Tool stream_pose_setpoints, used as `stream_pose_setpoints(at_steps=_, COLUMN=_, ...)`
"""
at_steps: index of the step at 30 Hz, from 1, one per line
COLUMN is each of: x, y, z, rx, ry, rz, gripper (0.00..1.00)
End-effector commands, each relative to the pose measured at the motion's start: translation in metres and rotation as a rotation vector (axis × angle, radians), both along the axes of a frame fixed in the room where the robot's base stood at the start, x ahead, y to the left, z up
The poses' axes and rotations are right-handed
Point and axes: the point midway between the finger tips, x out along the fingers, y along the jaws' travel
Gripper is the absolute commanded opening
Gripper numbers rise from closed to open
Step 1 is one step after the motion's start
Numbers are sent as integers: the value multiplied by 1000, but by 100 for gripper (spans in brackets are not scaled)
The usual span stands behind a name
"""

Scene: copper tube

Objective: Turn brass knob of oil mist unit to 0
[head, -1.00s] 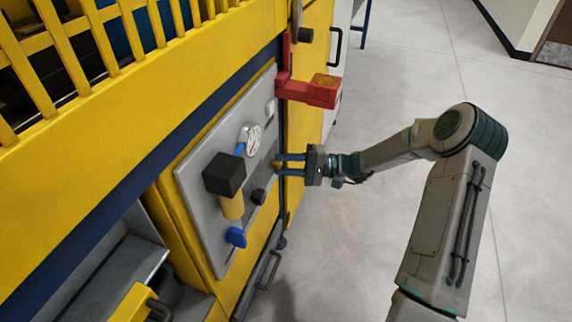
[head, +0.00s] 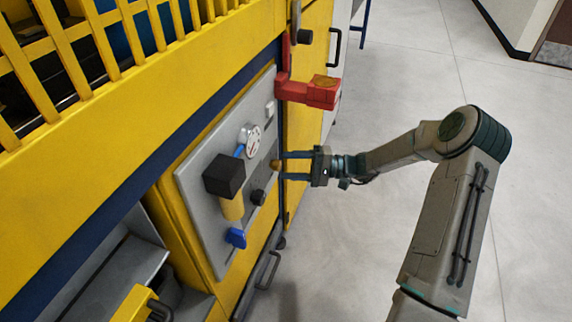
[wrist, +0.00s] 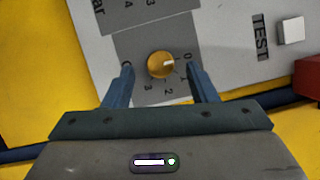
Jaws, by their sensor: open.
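The brass knob (wrist: 161,65) is round and sits on a grey scale plate marked 0, 1, 2 and 3. Its white mark points toward the 0 in the wrist view. My gripper (wrist: 160,68) is open, with one finger on each side of the knob in that view and visible gaps to it. In the head view, my gripper (head: 284,165) is level in front of the panel, fingertips just off the knob (head: 275,163). The knob is small and partly hidden there.
The grey panel (head: 205,165) carries a gauge (head: 252,140), a black block (head: 224,174), a blue knob (head: 236,237) and a small black knob (head: 258,197). A red bracket (head: 318,93) juts out above my gripper. The floor to the right is open.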

Motion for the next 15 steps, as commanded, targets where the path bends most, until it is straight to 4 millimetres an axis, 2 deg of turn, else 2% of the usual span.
stream_pose_setpoints(at_steps=9, x=3, y=-74, z=-3, rx=0, ry=1, rz=-6, gripper=52)
stream_pose_setpoints(at_steps=15, x=4, y=-106, z=-7, rx=0, ry=1, rz=-2, gripper=52)
